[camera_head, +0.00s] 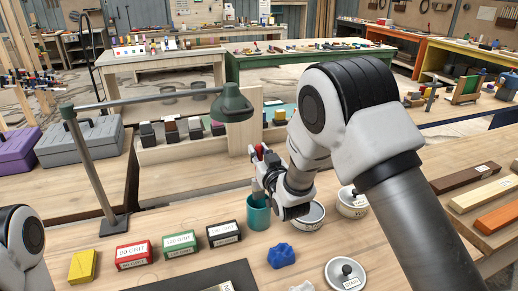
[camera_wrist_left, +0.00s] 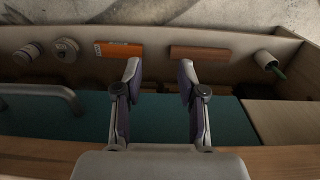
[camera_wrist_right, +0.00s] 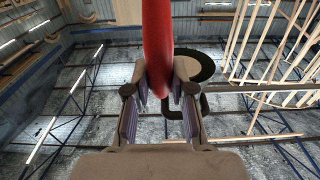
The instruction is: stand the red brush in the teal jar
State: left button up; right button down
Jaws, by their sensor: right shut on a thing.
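The teal jar (camera_head: 258,214) stands on the front bench in the head view. My right gripper (camera_head: 262,181) is just above it, shut on the red brush (camera_wrist_right: 157,45). In the right wrist view the red part of the brush runs up from between the fingers. In the head view a little red (camera_head: 259,151) shows above the gripper. A grey piece reaches down to the jar's mouth; I cannot tell whether it is brush or finger, or whether it is inside. My left gripper (camera_wrist_left: 160,75) is open and empty in the left wrist view.
A green lamp (camera_head: 232,104) on a grey post stands left of the jar. Sanding blocks (camera_head: 179,243), a blue lump (camera_head: 281,256), tins (camera_head: 310,214) and a lid (camera_head: 345,274) lie around it. The left wrist view shows an orange box (camera_wrist_left: 119,49) and a brown block (camera_wrist_left: 200,53).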

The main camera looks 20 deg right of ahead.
jog(key=shift+f+b, duration=2.55)
jog(key=shift+f, duration=0.95)
jog(key=c, duration=0.9)
grip_release()
jog(key=s, duration=1.2)
jog(key=shift+d, duration=0.25)
